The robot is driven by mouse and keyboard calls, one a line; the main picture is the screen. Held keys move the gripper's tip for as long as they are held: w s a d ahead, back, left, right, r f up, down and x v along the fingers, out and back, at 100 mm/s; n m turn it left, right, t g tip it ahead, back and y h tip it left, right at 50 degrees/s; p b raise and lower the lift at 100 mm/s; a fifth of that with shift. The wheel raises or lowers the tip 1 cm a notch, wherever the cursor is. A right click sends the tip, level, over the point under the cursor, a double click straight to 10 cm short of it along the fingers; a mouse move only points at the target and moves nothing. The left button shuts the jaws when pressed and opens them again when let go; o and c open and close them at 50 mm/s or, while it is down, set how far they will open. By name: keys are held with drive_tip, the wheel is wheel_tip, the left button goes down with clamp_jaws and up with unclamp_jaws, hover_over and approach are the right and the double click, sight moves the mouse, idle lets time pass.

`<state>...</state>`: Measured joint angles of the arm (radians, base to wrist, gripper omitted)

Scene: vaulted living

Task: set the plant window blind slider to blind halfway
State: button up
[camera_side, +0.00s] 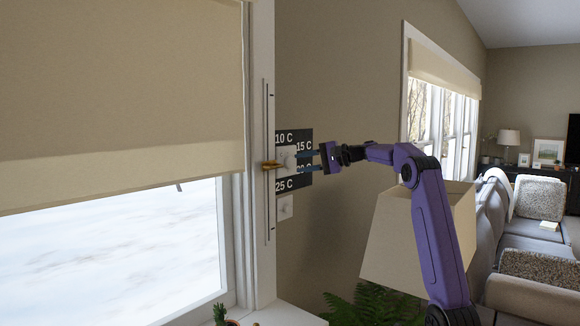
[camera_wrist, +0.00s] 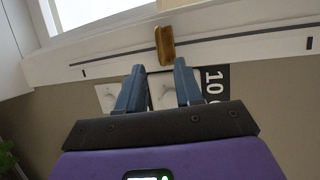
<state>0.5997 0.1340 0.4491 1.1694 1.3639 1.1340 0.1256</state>
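The brass slider knob (camera_side: 270,165) sits on a thin vertical track (camera_side: 268,210) on the white window frame, around the middle of the track. In the wrist view the knob (camera_wrist: 165,45) lies just beyond my fingertips, roughly centred on the gap between them. The cream blind (camera_side: 120,95) is partly lowered, with its bottom edge well above the sill. My gripper (camera_side: 302,161) is to the right of the knob, pointing at it. In the wrist view its two blue fingers (camera_wrist: 159,68) are apart with nothing held between them.
A dark temperature panel (camera_side: 292,183) and white wall dials (camera_side: 285,207) are on the wall behind my fingers. A lampshade (camera_side: 400,240), a fern (camera_side: 370,303) and a sofa (camera_side: 530,285) stand at the right. A small potted plant (camera_side: 221,315) is on the sill.

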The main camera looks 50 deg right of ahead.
drive_tip(key=v, duration=1)
drive_tip(key=shift+s, duration=0.1)
